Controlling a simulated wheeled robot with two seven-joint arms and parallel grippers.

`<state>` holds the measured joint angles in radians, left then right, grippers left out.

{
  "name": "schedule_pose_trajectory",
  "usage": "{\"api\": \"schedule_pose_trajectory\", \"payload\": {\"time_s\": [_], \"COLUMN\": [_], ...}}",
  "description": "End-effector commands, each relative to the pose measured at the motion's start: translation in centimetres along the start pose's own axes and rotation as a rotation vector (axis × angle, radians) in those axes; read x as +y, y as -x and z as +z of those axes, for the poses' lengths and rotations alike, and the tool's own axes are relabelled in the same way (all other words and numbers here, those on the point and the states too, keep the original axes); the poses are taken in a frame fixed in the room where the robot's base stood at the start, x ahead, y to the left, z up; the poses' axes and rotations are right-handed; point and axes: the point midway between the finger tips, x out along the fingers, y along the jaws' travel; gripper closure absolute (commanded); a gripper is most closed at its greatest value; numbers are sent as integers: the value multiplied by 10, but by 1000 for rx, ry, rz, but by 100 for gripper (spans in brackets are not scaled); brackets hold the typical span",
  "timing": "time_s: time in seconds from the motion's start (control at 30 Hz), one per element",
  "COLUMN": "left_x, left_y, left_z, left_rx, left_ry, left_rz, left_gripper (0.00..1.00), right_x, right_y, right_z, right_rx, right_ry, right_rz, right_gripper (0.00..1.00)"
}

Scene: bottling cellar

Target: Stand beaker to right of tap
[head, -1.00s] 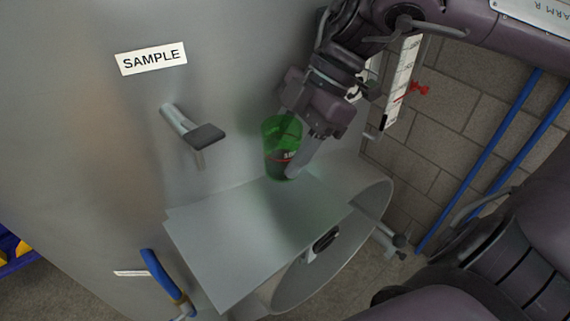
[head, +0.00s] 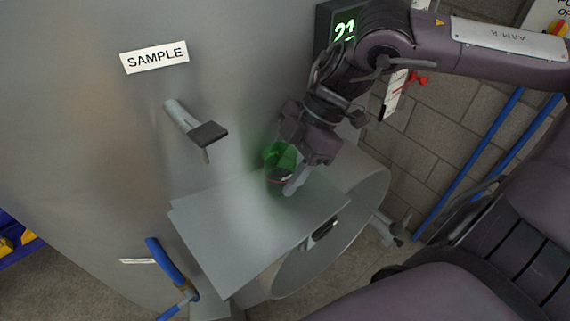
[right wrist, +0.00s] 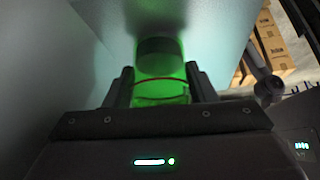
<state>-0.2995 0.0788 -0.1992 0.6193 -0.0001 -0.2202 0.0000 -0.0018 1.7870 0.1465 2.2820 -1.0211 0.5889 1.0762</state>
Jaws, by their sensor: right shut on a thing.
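The beaker (head: 279,160) is green and see-through, with a dark print and a red line. It is at the right part of the metal shelf (head: 240,245), to the right of the sample tap (head: 195,130). My right gripper (head: 284,176) is shut around the beaker. In the right wrist view the beaker (right wrist: 160,75) sits between the two fingers (right wrist: 160,90). Whether its base touches the shelf I cannot tell. The tap sticks out of the tank wall under the SAMPLE label (head: 155,56). My left gripper is not in view.
The shelf is bare left of the beaker, below the tap. A round hatch (head: 350,245) lies under and right of the shelf. A blue-handled valve (head: 165,262) is at lower left. Blue pipes (head: 470,165) run along the brick wall at right.

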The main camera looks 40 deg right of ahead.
Motion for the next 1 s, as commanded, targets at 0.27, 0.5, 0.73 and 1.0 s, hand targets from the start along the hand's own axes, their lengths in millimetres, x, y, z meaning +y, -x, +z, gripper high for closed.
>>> {"api": "schedule_pose_trajectory", "payload": {"time_s": [0.27, 0.5, 0.73, 1.0], "left_x": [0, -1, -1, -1], "left_y": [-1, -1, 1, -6], "left_z": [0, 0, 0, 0], "left_rx": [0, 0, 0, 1], "left_ry": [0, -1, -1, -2], "left_rz": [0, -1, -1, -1], "left_gripper": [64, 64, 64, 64], "right_x": [0, 0, 0, 1], "right_y": [-2, -2, 4, 33], "right_z": [1, 1, -1, 1], "right_rx": [0, 0, 0, 4], "right_ry": [0, 0, 1, 1], "right_rz": [-1, -1, 2, 6], "right_gripper": [27, 27, 27, 27]}}
